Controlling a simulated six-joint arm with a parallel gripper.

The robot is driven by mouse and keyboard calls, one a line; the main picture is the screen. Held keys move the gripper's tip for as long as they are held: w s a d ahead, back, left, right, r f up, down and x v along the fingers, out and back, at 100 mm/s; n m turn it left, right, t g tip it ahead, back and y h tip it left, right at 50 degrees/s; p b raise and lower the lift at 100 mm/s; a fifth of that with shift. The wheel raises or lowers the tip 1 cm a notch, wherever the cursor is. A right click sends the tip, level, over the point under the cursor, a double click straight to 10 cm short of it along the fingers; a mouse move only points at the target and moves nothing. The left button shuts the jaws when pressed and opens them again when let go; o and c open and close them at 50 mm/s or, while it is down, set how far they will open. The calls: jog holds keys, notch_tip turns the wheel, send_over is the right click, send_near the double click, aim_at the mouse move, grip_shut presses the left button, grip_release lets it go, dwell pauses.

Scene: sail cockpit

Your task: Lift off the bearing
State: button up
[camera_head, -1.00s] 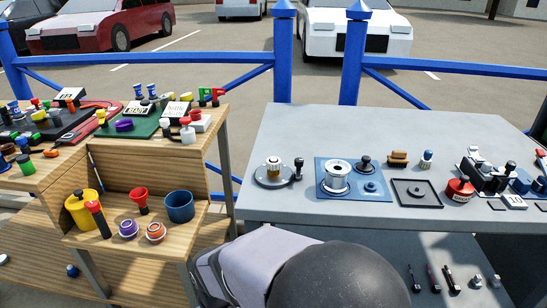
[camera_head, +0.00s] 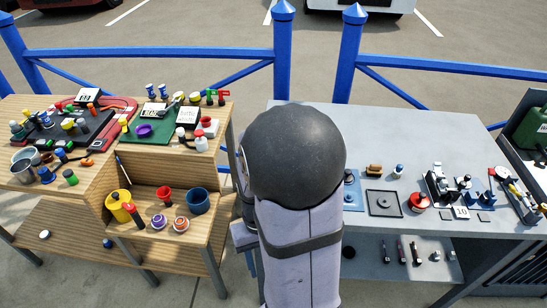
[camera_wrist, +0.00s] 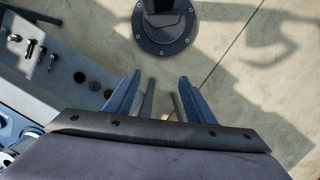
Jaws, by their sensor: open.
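My gripper is open and empty. In the wrist view its blue-grey fingers (camera_wrist: 155,97) are spread over bare floor, with nothing between them. I cannot make out a bearing in either current view. My arm covers the left part of the grey bench, where the round plate and the silver drum stood in the earlier view. Only the right edge of the blue mat (camera_head: 352,196) shows past my arm.
A dark square tray (camera_head: 384,203), a brush (camera_head: 375,170), a red round can (camera_head: 418,200) and several fittings stand farther right on the bench. A wooden stepped stand (camera_head: 150,185) with pots is at the left. Blue railings (camera_head: 430,77) run behind.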

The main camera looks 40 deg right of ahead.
jog(key=w+d+r+m+t+h+p, duration=0.15)
jog(key=w+d+r+p, duration=0.35)
jog(key=d+r+p, duration=0.5)
jog(key=w+d+r+m+t+h+b, duration=0.1)
jog(key=w+d+t, duration=0.15)
jog(key=w, duration=0.25)
jog(key=w+d+r+m+t+h, duration=0.1)
jog(key=w+d+m, duration=0.15)
jog(key=w, duration=0.35)
jog(key=shift+h, duration=0.25)
jog(key=shift+w+b+x, duration=0.1)
jog(key=shift+b+x, duration=0.2)
jog(key=shift+x, duration=1.65)
jog(key=shift+w+b+x, duration=0.15)
jog(key=shift+b+x, duration=0.15)
jog(key=shift+x, duration=1.6)
jog(key=c, duration=1.2)
